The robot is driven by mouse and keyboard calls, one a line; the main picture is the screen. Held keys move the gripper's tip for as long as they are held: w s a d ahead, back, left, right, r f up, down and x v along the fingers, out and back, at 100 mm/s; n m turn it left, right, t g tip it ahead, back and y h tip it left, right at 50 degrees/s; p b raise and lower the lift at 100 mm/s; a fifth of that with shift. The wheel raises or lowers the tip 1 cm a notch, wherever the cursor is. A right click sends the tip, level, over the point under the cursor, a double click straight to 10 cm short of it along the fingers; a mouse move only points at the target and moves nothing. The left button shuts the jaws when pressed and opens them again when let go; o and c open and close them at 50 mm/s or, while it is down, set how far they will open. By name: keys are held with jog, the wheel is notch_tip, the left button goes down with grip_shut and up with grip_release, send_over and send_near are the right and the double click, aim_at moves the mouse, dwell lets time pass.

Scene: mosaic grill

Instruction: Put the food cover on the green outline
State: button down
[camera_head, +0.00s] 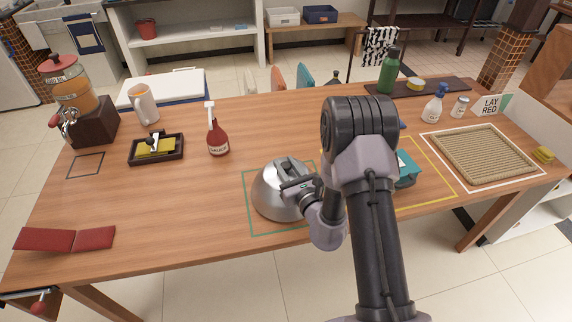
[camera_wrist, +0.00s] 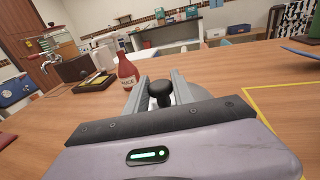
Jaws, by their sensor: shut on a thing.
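The food cover (camera_head: 272,198) is a shiny silver dome on the wooden table, within the green outline (camera_head: 249,222). The outline shows at its left, front and back; my arm hides part of the right side. My gripper (camera_head: 291,172) is at the top of the dome. In the wrist view, the two fingers of my gripper (camera_wrist: 160,88) are on either side of the cover's black knob (camera_wrist: 160,93), shut on it. The dome looks upright and seems to rest on the table, though I cannot tell whether a small gap is under it.
A red sauce bottle (camera_head: 218,140) stands behind and left of the cover. A teal object (camera_head: 405,168) sits in the yellow outline (camera_head: 433,200) at right, partly behind my arm. The table's front left is mostly clear.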

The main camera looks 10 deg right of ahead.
jog(key=shift+f+b, duration=0.45)
jog(key=shift+f, duration=0.05)
jog(key=c, duration=1)
grip_release()
